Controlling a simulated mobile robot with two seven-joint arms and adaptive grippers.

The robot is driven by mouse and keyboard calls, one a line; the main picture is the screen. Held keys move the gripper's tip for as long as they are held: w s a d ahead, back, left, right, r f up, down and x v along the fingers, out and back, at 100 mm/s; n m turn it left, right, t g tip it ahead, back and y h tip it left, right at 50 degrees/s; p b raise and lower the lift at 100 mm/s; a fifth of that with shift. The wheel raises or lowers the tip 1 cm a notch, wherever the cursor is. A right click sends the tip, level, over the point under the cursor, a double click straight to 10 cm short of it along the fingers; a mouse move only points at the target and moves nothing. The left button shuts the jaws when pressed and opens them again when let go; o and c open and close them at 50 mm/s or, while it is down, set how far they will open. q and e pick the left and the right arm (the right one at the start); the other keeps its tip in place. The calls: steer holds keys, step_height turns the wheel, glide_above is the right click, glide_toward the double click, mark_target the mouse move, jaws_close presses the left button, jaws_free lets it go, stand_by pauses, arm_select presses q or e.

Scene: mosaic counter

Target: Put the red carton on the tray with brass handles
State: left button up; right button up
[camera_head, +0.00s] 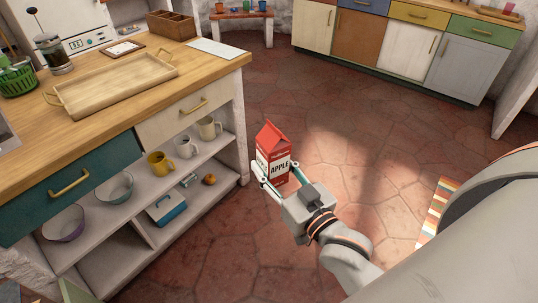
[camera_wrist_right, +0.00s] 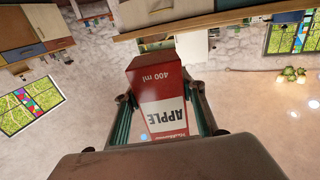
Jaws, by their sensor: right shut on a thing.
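My right gripper (camera_head: 275,181) is shut on the red carton (camera_head: 272,152), which has a white "APPLE" label and a gable top. It holds the carton upright in the air, to the right of the counter's end and clear of it. The wrist view shows the carton (camera_wrist_right: 160,85) between the two fingers (camera_wrist_right: 162,105). The tray (camera_head: 113,86) is a pale wooden one lying empty on the wooden countertop, with a handle at each end. My left gripper is not in view.
A dark wooden box (camera_head: 171,25), a white sheet (camera_head: 215,48), a framed picture (camera_head: 123,49), a French press (camera_head: 53,53) and a green basket (camera_head: 17,80) surround the tray. Mugs and bowls stand on shelves below. The floor (camera_head: 340,150) beside the counter is clear.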

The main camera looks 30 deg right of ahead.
steer(key=w+a+r+n+g+y, duration=0.1)
steer(key=a+n+g+y, duration=0.4)
steer(key=a, duration=0.5)
steer(key=w+a+r+n+g+y, duration=0.1)
steer(key=a+r+n+g+y, duration=0.3)
steer(key=a+y, duration=0.5)
steer(key=shift+w+a+r+n+g+y, duration=0.15)
steer(key=shift+w+a+n+g+y, duration=0.4)
steer(key=shift+n, duration=0.85)
steer(key=shift+s+a, duration=0.2)
steer(key=shift+s, duration=0.05)
steer(key=shift+s+r+n+g, duration=0.15)
steer(key=shift+n+g, duration=0.1)
steer(key=shift+n, duration=0.15)
